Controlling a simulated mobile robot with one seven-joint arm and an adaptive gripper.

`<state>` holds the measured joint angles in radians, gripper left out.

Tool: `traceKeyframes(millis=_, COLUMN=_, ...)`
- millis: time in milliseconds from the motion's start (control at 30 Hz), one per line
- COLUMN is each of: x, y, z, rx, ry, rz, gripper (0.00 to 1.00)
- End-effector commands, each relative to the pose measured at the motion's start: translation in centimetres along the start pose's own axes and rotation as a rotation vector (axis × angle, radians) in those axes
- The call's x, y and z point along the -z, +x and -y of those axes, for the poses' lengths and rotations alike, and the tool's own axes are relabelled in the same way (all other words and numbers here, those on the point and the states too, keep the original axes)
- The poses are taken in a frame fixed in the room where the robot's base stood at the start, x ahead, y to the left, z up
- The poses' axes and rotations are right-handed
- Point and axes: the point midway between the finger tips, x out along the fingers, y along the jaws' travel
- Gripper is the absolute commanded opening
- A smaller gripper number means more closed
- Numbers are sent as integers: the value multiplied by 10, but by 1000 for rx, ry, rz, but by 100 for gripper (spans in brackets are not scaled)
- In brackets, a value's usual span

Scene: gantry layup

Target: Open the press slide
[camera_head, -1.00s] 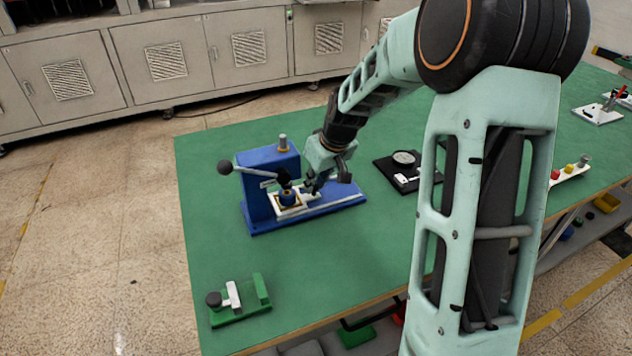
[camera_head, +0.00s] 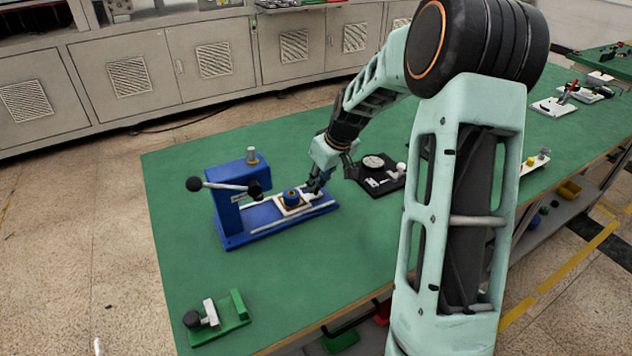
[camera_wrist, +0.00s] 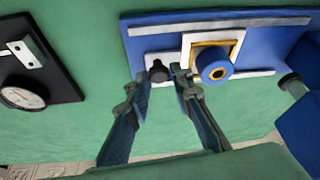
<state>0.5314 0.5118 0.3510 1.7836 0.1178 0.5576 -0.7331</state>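The blue press (camera_head: 225,205) stands on the green table with its lever arm out to the left. Its slide, a white plate (camera_head: 282,209) carrying a yellow-edged square and a blue ring (camera_head: 291,195), sits on the base rails to the right of the press head, clear of it. In the wrist view the slide plate (camera_wrist: 187,52) has a black knob (camera_wrist: 158,70) on its handle end. The exact contact is hard to see.
A black plate with a dial gauge (camera_head: 373,162) lies just right of the press. A green fixture with a black knob (camera_head: 235,313) is at the table's near left corner. The table (camera_head: 300,265) between press and front edge is clear. Grey cabinets line the back.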

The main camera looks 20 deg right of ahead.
Motion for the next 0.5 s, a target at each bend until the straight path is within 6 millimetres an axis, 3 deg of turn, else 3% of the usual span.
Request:
traceKeyframes(millis=100, x=0, y=0, z=0, rx=1, ry=0, rz=0, gripper=36)
traceKeyframes(millis=500, x=0, y=-9, z=-1, rx=-2, ry=1, rz=-1, gripper=36)
